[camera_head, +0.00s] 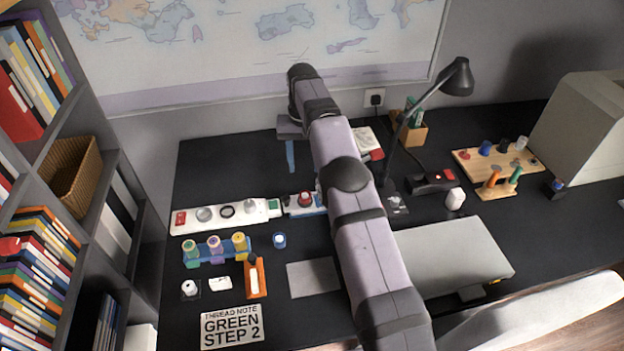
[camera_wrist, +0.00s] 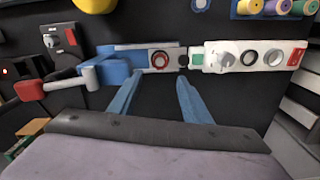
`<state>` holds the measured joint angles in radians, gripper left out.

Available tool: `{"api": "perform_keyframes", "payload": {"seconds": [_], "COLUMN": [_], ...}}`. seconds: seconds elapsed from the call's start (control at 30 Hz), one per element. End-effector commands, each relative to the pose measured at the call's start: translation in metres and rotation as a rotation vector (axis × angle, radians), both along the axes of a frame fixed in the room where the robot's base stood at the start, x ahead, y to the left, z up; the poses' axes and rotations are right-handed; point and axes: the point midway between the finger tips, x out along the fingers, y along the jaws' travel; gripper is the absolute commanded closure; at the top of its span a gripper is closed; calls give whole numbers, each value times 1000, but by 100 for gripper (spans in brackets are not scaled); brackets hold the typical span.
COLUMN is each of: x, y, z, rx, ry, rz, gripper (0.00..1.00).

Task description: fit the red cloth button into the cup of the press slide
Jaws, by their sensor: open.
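The press slide (camera_head: 292,211) is blue with a pale plate, joined to the green end of a long white strip; in the wrist view it is the pale plate (camera_wrist: 147,54) beside a blue block. A round dark-red piece (camera_head: 305,198) sits on it, ring-like in the wrist view (camera_wrist: 160,60). I cannot tell if this is the red cloth button, seated or loose, or the cup itself. My gripper (camera_wrist: 158,77) is open, blue fingers apart with nothing between them, the round red piece just past the tips. In the head view one finger (camera_head: 290,156) shows.
The white strip (camera_head: 240,219) carries a red square, silver disc, black ring and grey knob. A spool rack (camera_head: 218,256), blue cup (camera_head: 279,240) and orange holder (camera_head: 256,277) stand in front. A red-handled lever (camera_wrist: 50,88) lies left in the wrist view. A lamp (camera_head: 430,100) stands right.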

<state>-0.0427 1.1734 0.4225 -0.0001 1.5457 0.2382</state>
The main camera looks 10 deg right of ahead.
Motion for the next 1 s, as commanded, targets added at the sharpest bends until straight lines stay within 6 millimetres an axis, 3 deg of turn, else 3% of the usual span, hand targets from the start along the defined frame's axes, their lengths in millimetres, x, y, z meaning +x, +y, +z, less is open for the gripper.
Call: {"api": "perform_keyframes", "payload": {"seconds": [0.27,0.47,0.77,1.0], "x": [-3,-20,-85,-161], "y": [-1,-5,-13,-18], "z": [5,18,35,34], "rx": [0,0,-1,-1], "ry": [0,-1,-3,-5], "rz": [6,28,77,116], "gripper": [56,56,56,56]}}
